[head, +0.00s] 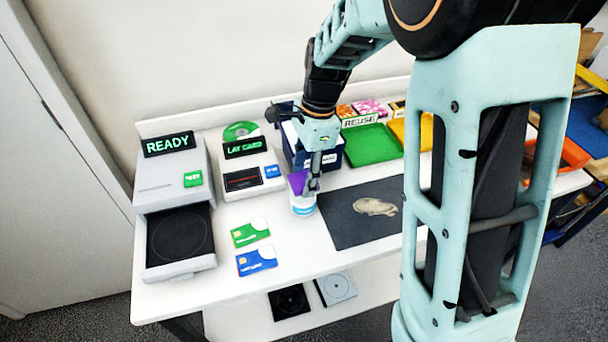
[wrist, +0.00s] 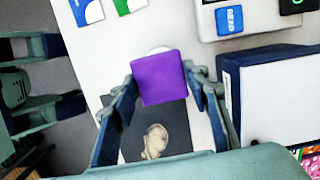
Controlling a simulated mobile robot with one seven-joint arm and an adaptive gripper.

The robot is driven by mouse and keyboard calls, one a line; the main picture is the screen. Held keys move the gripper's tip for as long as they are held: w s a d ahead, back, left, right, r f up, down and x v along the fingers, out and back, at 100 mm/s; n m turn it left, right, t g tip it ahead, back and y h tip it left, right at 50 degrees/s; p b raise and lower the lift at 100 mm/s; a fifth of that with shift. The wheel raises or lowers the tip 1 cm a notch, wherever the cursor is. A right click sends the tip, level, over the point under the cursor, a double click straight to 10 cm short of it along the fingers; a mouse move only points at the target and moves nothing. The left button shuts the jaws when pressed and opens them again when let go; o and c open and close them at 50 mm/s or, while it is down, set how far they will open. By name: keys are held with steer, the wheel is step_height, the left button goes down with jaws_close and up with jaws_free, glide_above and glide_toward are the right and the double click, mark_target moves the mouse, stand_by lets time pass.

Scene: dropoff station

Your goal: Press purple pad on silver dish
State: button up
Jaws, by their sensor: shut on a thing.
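The purple pad (head: 296,182) is a small block held by my gripper (head: 309,187) above the white table. In the wrist view the pad's square face (wrist: 160,78) sits between the two fingers, which are shut on it. Directly below the pad in the head view is a small white round tub with a blue band (head: 303,206). A white curved edge shows behind the pad in the wrist view. I cannot tell whether pad and tub touch.
A dark mat (head: 345,228) with a crumpled beige item (head: 375,207) lies right of the tub. A blue-and-white box (head: 318,158) stands behind. A card reader (head: 250,175), a disc machine (head: 178,205) and two cards (head: 256,261) are left. Green tray (head: 372,145) is at back.

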mark_target(304, 179)
steer(key=shift+r+p, duration=2.4)
steer(key=shift+r, duration=0.7)
steer(key=shift+w+d+f+n, duration=0.15)
steer(key=shift+d+f+n, duration=0.05)
steer(key=shift+d+n, duration=0.4)
steer(key=d+f+n+g+h+p, duration=0.1)
steer(key=d+f+n, duration=0.3)
steer(key=d+n, duration=0.7)
steer(key=shift+w+d+n+h, duration=0.2)
steer(key=shift+n+h, duration=0.2)
steer(key=shift+n, duration=0.6)
